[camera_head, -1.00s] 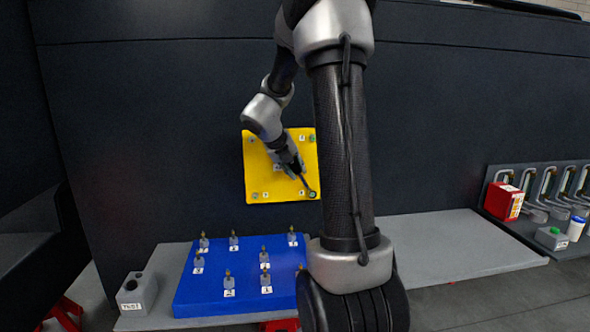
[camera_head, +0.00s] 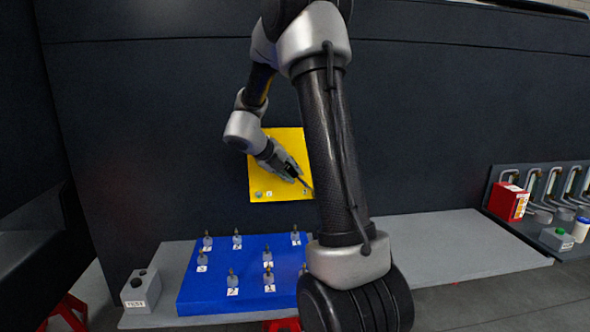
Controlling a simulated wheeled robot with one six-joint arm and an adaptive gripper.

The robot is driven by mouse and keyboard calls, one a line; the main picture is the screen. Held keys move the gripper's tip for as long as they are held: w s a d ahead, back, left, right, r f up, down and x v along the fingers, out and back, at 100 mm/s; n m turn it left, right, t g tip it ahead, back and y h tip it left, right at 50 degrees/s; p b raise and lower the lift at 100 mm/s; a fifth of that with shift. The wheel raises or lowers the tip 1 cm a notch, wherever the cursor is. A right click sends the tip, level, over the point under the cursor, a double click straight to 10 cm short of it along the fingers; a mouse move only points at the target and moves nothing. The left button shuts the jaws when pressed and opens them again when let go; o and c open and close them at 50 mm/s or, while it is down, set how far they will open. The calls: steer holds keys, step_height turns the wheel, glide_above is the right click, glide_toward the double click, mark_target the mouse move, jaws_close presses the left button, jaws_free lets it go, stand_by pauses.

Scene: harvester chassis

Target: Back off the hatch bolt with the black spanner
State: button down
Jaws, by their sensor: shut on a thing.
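The yellow hatch (camera_head: 262,182) is a square plate on the dark chassis wall, with bolts near its corners. One bolt (camera_head: 258,195) shows at its lower left; the lower right corner lies partly behind my arm. My gripper (camera_head: 291,172) is in front of the hatch, shut on the black spanner (camera_head: 302,183). The spanner points down and right to the hatch's lower right corner. Whether its head sits around the bolt there or beside it, I cannot tell. The hatch's right edge is close to my arm's large link.
A blue board (camera_head: 215,288) with several labelled upright pegs lies on the grey bench (camera_head: 470,243) below the hatch. A grey box (camera_head: 140,292) stands at the left. A red box (camera_head: 507,202), a green-button box (camera_head: 556,239) and a rack of hooks are at the right.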

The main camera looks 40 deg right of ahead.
steer(key=shift+w+a+f, duration=0.1)
steer(key=shift+a+f, duration=0.05)
steer(key=shift+w+a+f+n+g+h, duration=0.2)
steer(key=shift+w+a+f+g+h, duration=0.15)
steer(key=shift+f+h, duration=0.25)
steer(key=shift+w+a+f+n+g+h, duration=0.2)
steer(key=shift+a+f+h, duration=0.25)
steer(key=shift+f+h, duration=0.15)
steer(key=shift+w+a+f+n+g+h, duration=0.1)
steer(key=shift+w+a+f+n+h, duration=0.1)
steer(key=shift+f+h, duration=0.2)
steer(key=shift+w+a+f+n+g+h, duration=0.1)
steer(key=shift+a+f+n+h, duration=0.1)
steer(key=shift+f+h, duration=0.25)
steer(key=shift+w+a+f+n+g+h, duration=0.1)
steer(key=shift+a+f+h, duration=0.15)
steer(key=shift+f, duration=0.25)
steer(key=f, duration=0.1)
steer(key=f+h, duration=0.1)
steer(key=f+n+h, duration=0.1)
steer(key=shift+w+a, duration=0.25)
